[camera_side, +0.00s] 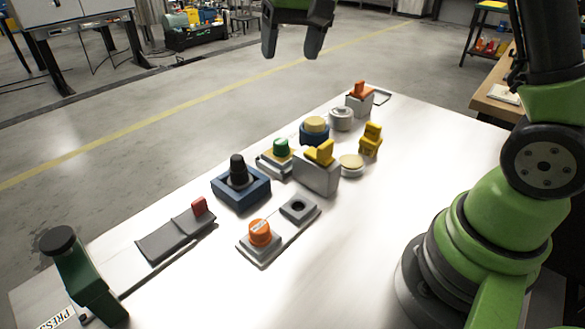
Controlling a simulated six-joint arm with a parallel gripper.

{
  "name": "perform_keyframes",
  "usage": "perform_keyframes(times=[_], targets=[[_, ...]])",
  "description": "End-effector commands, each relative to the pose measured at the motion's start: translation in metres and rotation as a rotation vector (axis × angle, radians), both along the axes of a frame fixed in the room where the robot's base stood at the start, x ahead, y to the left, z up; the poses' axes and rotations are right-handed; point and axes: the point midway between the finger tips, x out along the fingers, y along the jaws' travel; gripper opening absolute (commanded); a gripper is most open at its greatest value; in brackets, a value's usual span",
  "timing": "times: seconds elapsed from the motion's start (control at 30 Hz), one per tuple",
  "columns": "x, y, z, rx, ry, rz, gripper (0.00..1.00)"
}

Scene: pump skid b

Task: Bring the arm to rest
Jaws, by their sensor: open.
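My gripper (291,40) hangs at the top of the view, above and beyond the far edge of the white table (370,250). Its two dark fingers point down and stand apart with nothing between them. It touches nothing. The wrist above it is cut off by the top edge of the picture. My green and black arm stands at the right side of the table.
The table holds an orange knob (260,233), a black knob in a blue block (240,183), a grey block with a yellow lever (318,172), a green button (281,148), a yellow piece (370,139), and a dark green post (86,282). The right front is clear.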

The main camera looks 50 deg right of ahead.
Motion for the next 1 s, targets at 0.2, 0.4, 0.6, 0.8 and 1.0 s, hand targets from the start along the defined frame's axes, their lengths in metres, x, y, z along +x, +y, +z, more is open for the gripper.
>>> perform_keyframes(times=[0.2, 0.4, 0.6, 0.8, 1.0], targets=[[-0.075, 0.023, 0.05, 0.027, -0.155, 0.045, 0.66], [-0.147, 0.039, 0.059, 0.053, -0.289, 0.079, 0.66], [-0.195, 0.047, 0.047, 0.073, -0.386, 0.1, 0.66], [-0.211, 0.049, 0.039, 0.081, -0.42, 0.107, 0.66], [-0.212, 0.049, 0.038, 0.082, -0.421, 0.107, 0.66]])
